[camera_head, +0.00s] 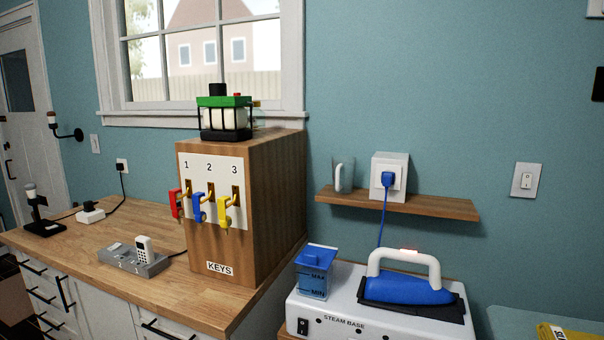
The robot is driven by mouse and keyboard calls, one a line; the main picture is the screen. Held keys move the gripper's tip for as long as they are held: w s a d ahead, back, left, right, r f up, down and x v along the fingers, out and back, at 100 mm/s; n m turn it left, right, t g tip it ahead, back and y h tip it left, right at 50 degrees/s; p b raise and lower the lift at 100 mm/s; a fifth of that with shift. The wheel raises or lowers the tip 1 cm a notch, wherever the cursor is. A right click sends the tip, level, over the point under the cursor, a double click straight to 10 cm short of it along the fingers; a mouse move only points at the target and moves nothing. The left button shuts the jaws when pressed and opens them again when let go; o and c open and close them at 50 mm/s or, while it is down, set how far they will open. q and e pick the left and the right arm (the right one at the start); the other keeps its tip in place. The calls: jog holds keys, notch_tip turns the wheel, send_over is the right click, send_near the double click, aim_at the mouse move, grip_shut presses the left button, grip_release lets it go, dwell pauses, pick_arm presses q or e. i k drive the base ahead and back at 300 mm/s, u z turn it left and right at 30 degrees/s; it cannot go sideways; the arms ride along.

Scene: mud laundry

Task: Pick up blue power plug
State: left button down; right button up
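The blue power plug (387,179) sits in the face of a white socket box (402,164). The box stands on a wooden wall shelf (440,206) at the right of the view. A blue cord (382,222) hangs from the plug, passes in front of the shelf and runs down behind the steam base. Neither of my grippers shows in the head view.
Left of the socket box, a clear cup (343,177) stands on the shelf. Below are a white steam base (375,322) with a blue iron (405,288) and a blue tank (313,284). A wooden key cabinet (270,205) stands left. The shelf's right end is clear.

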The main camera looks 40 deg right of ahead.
aim_at(388, 177)
jog(key=u, duration=0.05)
jog(key=i, duration=1)
jog(key=z, duration=0.45)
